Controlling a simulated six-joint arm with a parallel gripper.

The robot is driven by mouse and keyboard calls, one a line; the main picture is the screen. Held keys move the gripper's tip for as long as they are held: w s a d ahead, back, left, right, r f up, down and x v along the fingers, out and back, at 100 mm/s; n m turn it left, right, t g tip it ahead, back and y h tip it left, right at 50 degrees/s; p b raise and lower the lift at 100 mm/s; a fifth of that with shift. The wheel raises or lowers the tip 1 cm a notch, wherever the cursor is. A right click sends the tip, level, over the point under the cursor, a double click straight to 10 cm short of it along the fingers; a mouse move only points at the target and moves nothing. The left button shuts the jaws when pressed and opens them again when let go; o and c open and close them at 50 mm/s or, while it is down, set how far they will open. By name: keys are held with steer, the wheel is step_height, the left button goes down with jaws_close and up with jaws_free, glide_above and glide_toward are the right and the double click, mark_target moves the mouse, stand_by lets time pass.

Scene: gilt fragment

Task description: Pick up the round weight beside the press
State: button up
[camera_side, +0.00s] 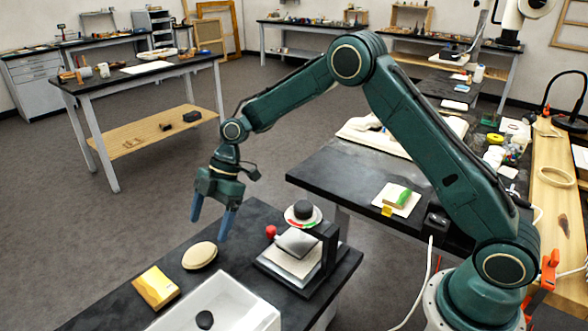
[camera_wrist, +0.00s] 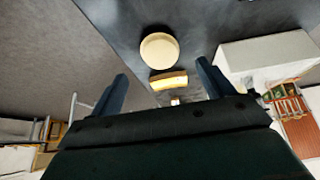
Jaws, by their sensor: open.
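A round, flat cream-coloured piece (camera_side: 199,256) lies on the dark bench, left of the press (camera_side: 290,262). It also shows in the wrist view (camera_wrist: 159,50), ahead of the fingers. The press has a dark frame, a red ball handle and a black round knob on top. A small dark rounded object (camera_side: 204,319) lies in the white tray. I cannot tell for sure which round piece is the weight. My gripper (camera_side: 210,222) has blue fingers spread apart with nothing between them. It hangs above the bench, apart from the cream piece; its fingers also show in the wrist view (camera_wrist: 162,76).
A yellow-gold block (camera_side: 155,288) lies left of the cream piece and also shows in the wrist view (camera_wrist: 168,81). The white tray (camera_side: 262,318) stands at the bench front. A second dark bench (camera_side: 340,180) holds a green-and-white block (camera_side: 398,196). Bare bench surrounds the cream piece.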

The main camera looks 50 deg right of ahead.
mark_target(201, 249)
steer(key=shift+a+f, duration=0.35)
steer(key=shift+f, duration=0.25)
steer(key=shift+x, duration=2.55)
steer(key=shift+a, duration=0.15)
steer(key=shift+r, duration=0.1)
steer(key=c, duration=1.3)
steer(key=shift+r, duration=0.15)
step_height(201, 249, up, 20)
steer(key=shift+f, duration=0.1)
